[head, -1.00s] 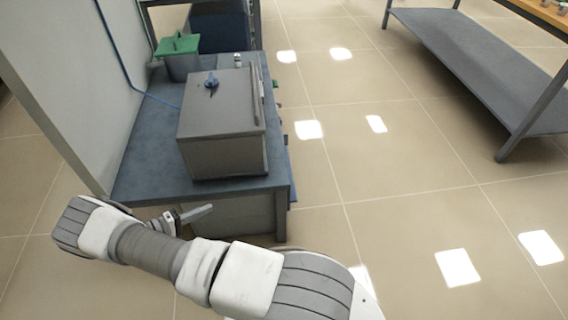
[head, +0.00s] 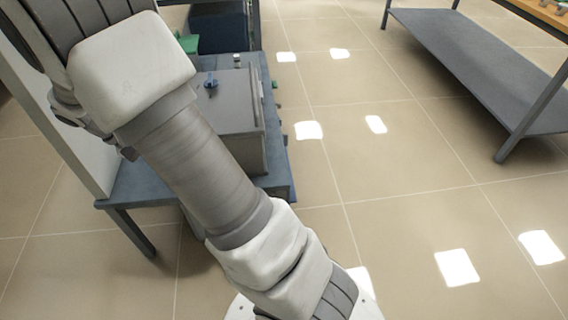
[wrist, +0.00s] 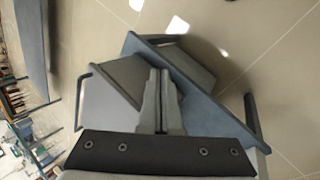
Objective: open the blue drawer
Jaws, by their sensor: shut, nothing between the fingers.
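My gripper (wrist: 163,100) shows in the wrist view, with its two fingers together and nothing between them. It is above the bench, and its height over it is hard to judge. I cannot make out its fingertips in the head view, where my arm covers much of the left side. The blue-grey bench top (head: 150,186) shows beside my arm, and its edge (wrist: 215,115) runs diagonally in the wrist view. I cannot pick out a blue drawer for certain; small blue parts show low along the bench's right side in the head view.
A long shelved bench (head: 470,65) stands at right. The tiled floor between is clear.

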